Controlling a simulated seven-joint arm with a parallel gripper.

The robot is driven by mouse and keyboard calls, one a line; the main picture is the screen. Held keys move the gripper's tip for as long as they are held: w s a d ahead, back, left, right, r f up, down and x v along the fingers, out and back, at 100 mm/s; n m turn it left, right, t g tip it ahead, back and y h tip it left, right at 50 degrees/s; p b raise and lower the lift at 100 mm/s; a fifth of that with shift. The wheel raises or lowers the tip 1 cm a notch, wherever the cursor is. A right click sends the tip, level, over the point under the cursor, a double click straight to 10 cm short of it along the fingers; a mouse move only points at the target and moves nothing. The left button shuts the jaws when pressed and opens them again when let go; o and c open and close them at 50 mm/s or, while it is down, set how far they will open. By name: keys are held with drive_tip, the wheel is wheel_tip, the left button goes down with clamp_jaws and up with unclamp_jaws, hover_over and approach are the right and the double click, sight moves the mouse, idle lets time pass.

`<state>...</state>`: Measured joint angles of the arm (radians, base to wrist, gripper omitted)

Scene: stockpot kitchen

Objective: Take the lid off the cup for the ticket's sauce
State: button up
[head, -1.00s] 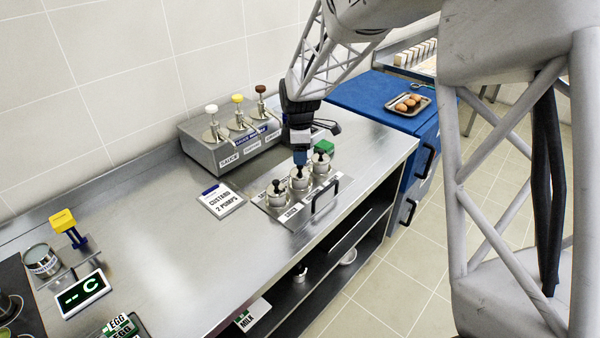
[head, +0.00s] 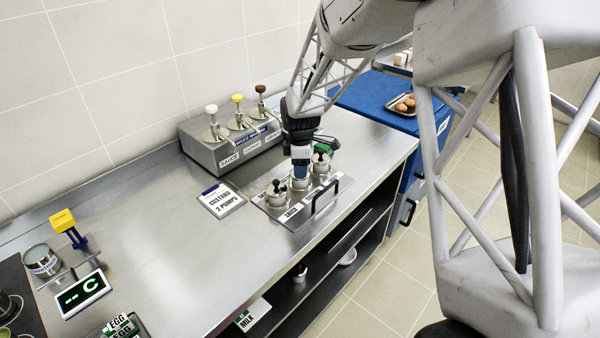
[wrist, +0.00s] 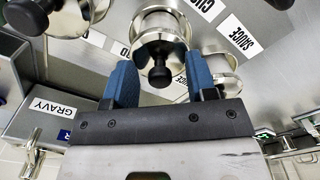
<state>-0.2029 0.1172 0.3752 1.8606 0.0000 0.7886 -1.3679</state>
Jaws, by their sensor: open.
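The ticket (head: 221,199) on the counter reads CUSTARD 2 PUMPS. Three metal cups with black-knobbed lids stand in a row in a rack: the left cup (head: 278,196), the middle cup (head: 300,184) and the right cup (head: 322,164). My gripper (head: 300,172) is low over the middle cup, pointing down, and hides its knob in the head view. In the wrist view, the middle lid's black knob (wrist: 160,76) lies between my open blue fingers (wrist: 160,82), with a gap on each side. A partly cut-off label beginning CU (wrist: 203,8) is by this cup; a SAUCE label (wrist: 240,40) is by the neighbouring one.
A pump dispenser box (head: 230,147) with white, yellow and brown pump heads stands behind the rack. The rack has a dark handle (head: 325,196) at its front. A green object (head: 325,150) is close behind the right cup.

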clamp_jaws()
idle(0.4)
drive_tip(key=shift+r, duration=0.75)
wheel_tip(320, 180, up, 2)
drive_tip(key=shift+r, duration=0.15)
drive_tip(key=s+d+r, duration=0.1)
drive_tip(key=s+d, duration=0.2)
drive_tip(key=s, duration=1.2)
drive_tip(key=shift+s, duration=0.35)
drive_tip(key=shift+r, duration=0.1)
